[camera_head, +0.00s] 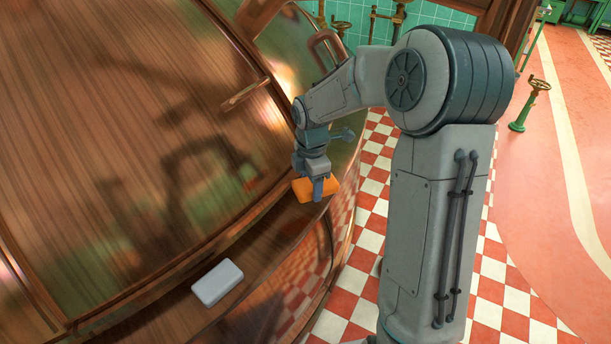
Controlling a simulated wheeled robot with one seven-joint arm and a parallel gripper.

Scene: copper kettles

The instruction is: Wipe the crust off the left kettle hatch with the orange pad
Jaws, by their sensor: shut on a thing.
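My gripper (317,186) points down in the head view and is shut on the orange pad (329,184). The pad is at the right end of the copper ledge (262,236); I cannot tell whether it touches the ledge. A large copper kettle (120,130) fills the left side, with a curved panel and a bar handle (246,94) at its upper right. My gripper is to the right of and below that handle. Dark patches on the panel look like shadows or reflections; I cannot make out any crust.
A pale grey block (217,282) lies on the ledge, to the left of and below my gripper. A red and white checkered floor (355,290) lies to the right. A green valve stand (530,105) stands farther off. Pipes and valves (385,20) are at the back.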

